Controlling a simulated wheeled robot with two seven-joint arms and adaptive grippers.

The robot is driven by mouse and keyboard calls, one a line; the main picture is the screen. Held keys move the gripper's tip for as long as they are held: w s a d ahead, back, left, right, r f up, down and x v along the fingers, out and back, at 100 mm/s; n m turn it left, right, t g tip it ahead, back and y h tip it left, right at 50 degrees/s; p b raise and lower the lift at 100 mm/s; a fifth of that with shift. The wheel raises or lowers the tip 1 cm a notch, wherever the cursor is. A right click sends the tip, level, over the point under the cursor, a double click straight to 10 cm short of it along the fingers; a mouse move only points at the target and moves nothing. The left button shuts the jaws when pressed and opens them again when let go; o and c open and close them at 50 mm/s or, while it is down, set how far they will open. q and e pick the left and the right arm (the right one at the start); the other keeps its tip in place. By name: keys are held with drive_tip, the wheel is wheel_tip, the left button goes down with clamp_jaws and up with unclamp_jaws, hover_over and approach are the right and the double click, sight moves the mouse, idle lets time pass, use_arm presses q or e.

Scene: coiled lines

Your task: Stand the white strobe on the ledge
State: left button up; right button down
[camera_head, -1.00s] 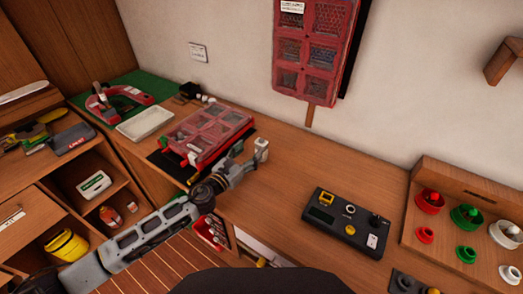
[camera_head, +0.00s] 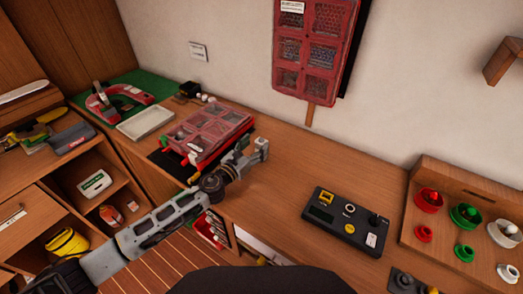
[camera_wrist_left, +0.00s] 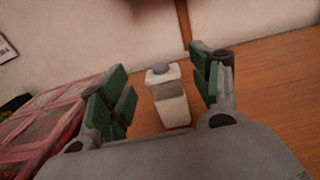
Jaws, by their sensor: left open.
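The white strobe (camera_head: 262,145) stands upright on the wooden counter, right of the red case. In the left wrist view the strobe (camera_wrist_left: 171,103) is a pale block with a grey round cap. My left gripper (camera_head: 248,157) is open, and its green-padded fingers (camera_wrist_left: 162,90) are on either side of the strobe. A gap shows between the strobe and each finger. In the head view the fingers partly hide the strobe. A small wooden ledge (camera_head: 503,62) juts from the wall at the far right. My right gripper is not in view.
A red compartment case (camera_head: 208,132) lies left of my gripper. Another red case (camera_head: 308,50) hangs on the wall. A black control box (camera_head: 346,219) sits on the counter to the right, near a wooden stand (camera_head: 480,185) with coloured knobs. The counter between strobe and box is clear.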

sight(262, 139)
use_arm(q)
drive_tip(key=shift+x, duration=2.4)
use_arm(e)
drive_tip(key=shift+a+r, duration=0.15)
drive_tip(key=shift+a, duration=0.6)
use_arm(q)
drive_tip(key=shift+c, duration=0.4)
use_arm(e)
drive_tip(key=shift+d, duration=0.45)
use_arm(q)
clamp_jaws()
drive_tip(key=shift+r, duration=0.15)
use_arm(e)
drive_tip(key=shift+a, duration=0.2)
